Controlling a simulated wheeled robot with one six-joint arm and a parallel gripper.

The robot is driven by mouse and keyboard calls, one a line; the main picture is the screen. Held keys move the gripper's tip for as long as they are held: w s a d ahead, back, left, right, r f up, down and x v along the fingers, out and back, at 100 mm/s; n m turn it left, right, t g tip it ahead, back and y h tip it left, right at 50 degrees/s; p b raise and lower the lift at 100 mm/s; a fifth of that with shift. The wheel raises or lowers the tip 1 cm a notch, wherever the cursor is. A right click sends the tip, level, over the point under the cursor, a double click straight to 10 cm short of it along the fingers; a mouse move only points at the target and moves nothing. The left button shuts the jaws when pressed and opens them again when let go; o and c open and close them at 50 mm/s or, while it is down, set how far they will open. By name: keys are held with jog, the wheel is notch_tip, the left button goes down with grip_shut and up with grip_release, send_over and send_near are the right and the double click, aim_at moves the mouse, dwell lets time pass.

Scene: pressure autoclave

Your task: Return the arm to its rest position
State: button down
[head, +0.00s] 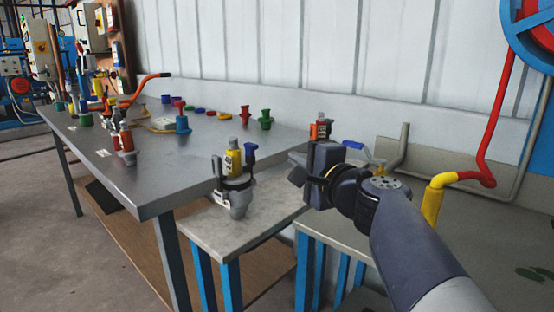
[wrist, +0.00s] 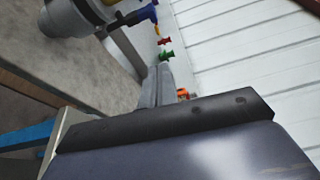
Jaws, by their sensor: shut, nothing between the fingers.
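My arm reaches in from the lower right of the head view. My gripper (head: 294,170) points left and hangs above the low bench, to the right of a grey valve-like fitting (head: 238,200). In the wrist view my gripper's fingers (wrist: 159,85) are together, with nothing seen between them. The grey fitting also shows in the wrist view (wrist: 75,17) at the top left, apart from the fingers. It carries a yellow part (head: 233,160) and a blue-handled part (head: 251,153).
A long metal table (head: 150,185) on the left holds several coloured fittings, among them a green one (head: 265,118). A low bench (head: 275,205) stands beside it. A red and yellow pipe (head: 490,130) rises at the right. A pale wall (head: 300,45) runs behind.

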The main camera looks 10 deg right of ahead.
jog(key=shift+w, duration=0.1)
jog(key=w+a+f+m+g+p, duration=0.2)
jog(key=w+m+p, duration=0.3)
jog(key=w+p, duration=0.5)
jog(key=p, duration=0.8)
jog(key=shift+w+f+g+y+p, duration=0.25)
jog(key=shift+f+g+y+p, duration=0.05)
jog(key=shift+f+y+p, duration=0.1)
jog(key=shift+f+m+p, duration=0.15)
jog(key=shift+m+p, duration=0.25)
jog(key=shift+p, duration=0.45)
